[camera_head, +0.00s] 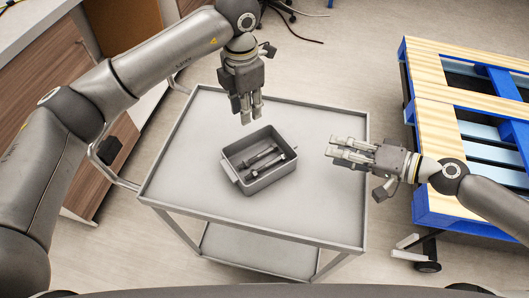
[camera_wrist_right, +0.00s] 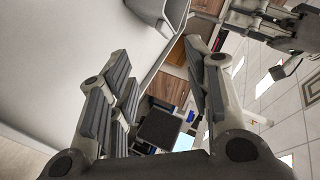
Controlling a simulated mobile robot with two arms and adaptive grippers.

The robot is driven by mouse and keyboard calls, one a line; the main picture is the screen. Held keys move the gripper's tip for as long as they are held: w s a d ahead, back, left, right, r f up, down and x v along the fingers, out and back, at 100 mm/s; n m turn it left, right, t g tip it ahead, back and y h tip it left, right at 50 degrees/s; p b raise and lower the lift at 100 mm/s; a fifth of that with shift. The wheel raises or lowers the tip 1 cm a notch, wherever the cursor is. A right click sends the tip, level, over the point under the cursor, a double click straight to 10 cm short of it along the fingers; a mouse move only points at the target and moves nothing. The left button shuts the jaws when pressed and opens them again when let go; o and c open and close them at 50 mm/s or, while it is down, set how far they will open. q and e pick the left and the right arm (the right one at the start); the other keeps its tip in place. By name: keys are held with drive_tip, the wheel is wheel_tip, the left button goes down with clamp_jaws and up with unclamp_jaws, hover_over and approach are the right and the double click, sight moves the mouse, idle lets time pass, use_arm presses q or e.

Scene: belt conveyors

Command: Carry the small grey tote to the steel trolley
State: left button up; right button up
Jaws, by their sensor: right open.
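The small grey tote (camera_head: 262,187) stands upright on the top of the steel trolley (camera_head: 200,135), near its middle. Several dark and grey metal parts lie inside it. My left gripper (camera_head: 246,110) is just above the tote's far edge, fingers pointing down, apart from it; whether it is open or shut is unclear. My right gripper (camera_head: 335,150) is open and empty over the trolley's right edge, to the right of the tote. In the right wrist view its fingers (camera_wrist_right: 165,90) are spread with nothing between them, and a corner of the tote (camera_wrist_right: 150,8) shows at the top.
A wooden pallet on a blue frame (camera_head: 432,75) stands right of the trolley. A counter with wood-panelled cabinets (camera_head: 50,85) is at the left. The trolley's handle (camera_head: 105,165) is on its left side. The trolley top around the tote is clear.

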drive_tip(key=shift+s+d+r, duration=0.3)
drive_tip(key=shift+s+d, duration=0.05)
drive_tip(key=shift+d, duration=0.15)
drive_tip(key=shift+s, duration=0.1)
idle(0.4)
